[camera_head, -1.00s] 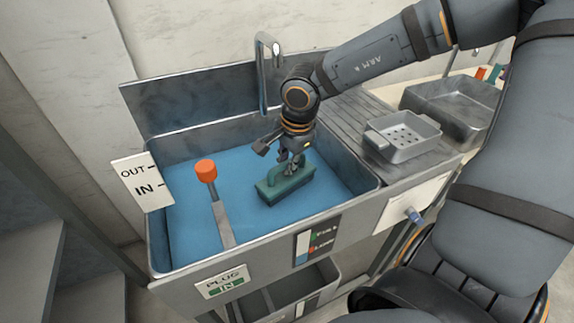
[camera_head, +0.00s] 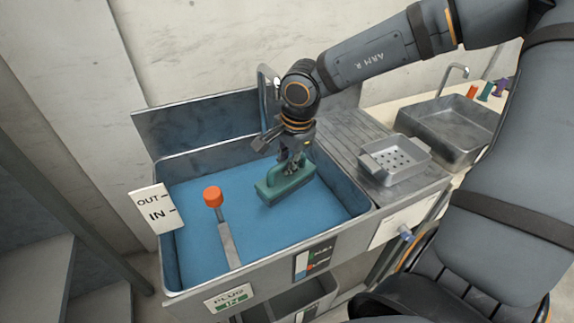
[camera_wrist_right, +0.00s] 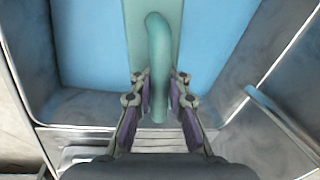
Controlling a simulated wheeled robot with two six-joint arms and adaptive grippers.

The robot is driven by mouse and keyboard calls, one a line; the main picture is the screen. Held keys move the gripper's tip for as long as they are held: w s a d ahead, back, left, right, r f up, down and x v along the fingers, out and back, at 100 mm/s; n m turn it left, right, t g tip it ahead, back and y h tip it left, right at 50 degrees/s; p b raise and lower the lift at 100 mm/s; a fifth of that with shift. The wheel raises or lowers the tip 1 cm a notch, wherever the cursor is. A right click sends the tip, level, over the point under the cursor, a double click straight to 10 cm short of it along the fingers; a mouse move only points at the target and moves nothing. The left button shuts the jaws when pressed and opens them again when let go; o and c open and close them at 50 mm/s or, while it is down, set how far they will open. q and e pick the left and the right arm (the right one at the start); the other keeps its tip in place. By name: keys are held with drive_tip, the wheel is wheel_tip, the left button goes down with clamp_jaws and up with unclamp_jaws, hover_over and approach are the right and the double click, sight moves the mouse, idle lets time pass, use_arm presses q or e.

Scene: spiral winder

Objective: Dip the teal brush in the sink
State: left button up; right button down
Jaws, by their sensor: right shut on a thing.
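The teal brush (camera_head: 284,187) is a block with a raised handle. It is in the right part of the blue-filled sink (camera_head: 262,228), seen from above. My right gripper (camera_head: 293,164) is shut on the brush's handle; the right wrist view also shows the handle (camera_wrist_right: 158,60) between the two fingers (camera_wrist_right: 160,97). I cannot tell how far the brush's underside is below the blue surface. My left gripper is not in view.
An orange-topped lever (camera_head: 213,197) stands at the sink's left front. An OUT/IN sign (camera_head: 157,208) is on the left rim. A tap (camera_head: 265,95) rises behind. A perforated tray (camera_head: 394,160) sits on the right drainboard, beside a second basin (camera_head: 452,128).

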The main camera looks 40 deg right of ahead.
wheel_tip(320, 180, up, 4)
drive_tip(key=p, duration=0.3)
drive_tip(key=shift+r, duration=0.1)
wheel_tip(320, 180, up, 5)
drive_tip(key=p, duration=0.4)
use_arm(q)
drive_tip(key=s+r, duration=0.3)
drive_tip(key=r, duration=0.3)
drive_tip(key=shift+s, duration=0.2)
